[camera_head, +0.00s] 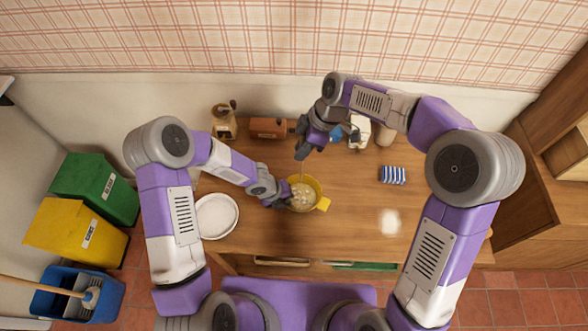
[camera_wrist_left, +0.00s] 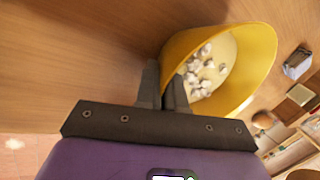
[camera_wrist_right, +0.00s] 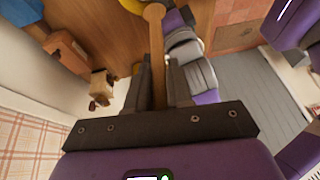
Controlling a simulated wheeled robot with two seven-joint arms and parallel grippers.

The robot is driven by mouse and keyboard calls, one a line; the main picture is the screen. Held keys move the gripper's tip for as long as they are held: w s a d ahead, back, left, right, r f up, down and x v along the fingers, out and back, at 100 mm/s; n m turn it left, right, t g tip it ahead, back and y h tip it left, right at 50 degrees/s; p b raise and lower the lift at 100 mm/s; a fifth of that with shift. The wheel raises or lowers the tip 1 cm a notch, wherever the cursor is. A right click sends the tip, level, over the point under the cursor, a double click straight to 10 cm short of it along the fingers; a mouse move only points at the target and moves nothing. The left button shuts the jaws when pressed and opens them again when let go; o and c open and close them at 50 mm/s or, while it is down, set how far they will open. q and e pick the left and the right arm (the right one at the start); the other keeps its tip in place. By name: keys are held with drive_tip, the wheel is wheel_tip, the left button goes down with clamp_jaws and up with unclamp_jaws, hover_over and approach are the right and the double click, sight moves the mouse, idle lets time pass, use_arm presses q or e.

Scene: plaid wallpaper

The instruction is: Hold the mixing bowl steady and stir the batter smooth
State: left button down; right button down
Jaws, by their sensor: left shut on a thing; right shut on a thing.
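The yellow mixing bowl (camera_head: 323,189) stands on the wooden table near its front edge. The left wrist view shows its wall (camera_wrist_left: 262,50) and pale batter (camera_wrist_left: 222,72) with several white lumps inside. My left gripper (camera_head: 286,198) is shut on the bowl's rim at its left side; its fingers (camera_wrist_left: 163,88) pinch the wall. My right gripper (camera_head: 304,151) is above and behind the bowl, shut on the wooden handle of a stirring tool (camera_wrist_right: 157,55). The tool (camera_head: 302,172) points down into the bowl.
A white plate (camera_head: 217,216) lies left of the bowl. A striped cloth (camera_head: 393,175) and a white patch (camera_head: 390,222) lie to the right. A utensil holder (camera_head: 223,124), a brown box (camera_head: 268,128) and a white container (camera_head: 360,132) stand at the back.

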wheel_tip(320, 180, down, 14)
drive_tip(key=w+g, duration=0.1)
drive_tip(key=shift+w+r, duration=0.2)
drive_tip(key=shift+r, duration=0.05)
idle(1.1)
drive_tip(key=shift+d, duration=0.1)
idle(0.4)
